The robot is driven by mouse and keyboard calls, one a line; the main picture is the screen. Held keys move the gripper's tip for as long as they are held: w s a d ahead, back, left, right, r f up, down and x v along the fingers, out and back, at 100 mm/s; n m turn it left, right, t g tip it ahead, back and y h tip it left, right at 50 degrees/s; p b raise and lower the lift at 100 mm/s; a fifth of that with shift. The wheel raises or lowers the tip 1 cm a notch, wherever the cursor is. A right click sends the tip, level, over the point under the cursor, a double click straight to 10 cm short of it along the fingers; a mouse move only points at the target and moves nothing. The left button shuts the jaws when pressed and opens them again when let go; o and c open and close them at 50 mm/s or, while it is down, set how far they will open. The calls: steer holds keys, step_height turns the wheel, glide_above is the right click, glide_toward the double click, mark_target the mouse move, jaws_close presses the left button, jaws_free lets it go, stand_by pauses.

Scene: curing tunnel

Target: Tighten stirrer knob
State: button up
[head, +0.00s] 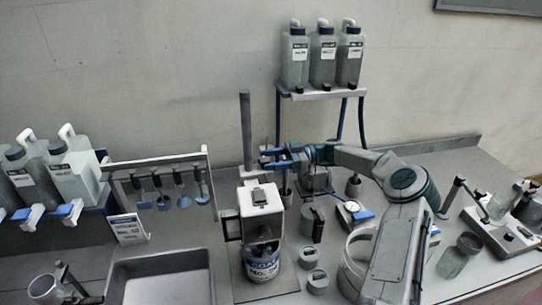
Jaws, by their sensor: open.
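The stirrer stands left of centre. It has a tall dark column (246,130) and a white head (261,199) with a small dark panel on top. A labelled blue and white tin (262,262) stands under the head on a base plate. My gripper (266,158) reaches in from the right, with its blue fingers pointing left at the column, above and behind the head. The fingers are apart and appear empty. I cannot make out the knob clearly; small dark parts near the fingertips are too small to tell. Whether the fingers touch anything is unclear.
A blue-legged shelf (322,94) with several bottles stands behind my arm. A rack of hanging tools (162,160) and a grey tray (160,278) are on the left. Small lidded pots (316,281), a jar (459,256) and a clamp stand (500,235) crowd the right.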

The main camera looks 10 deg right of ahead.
steer(key=shift+a, duration=0.2)
steer(key=c, duration=1)
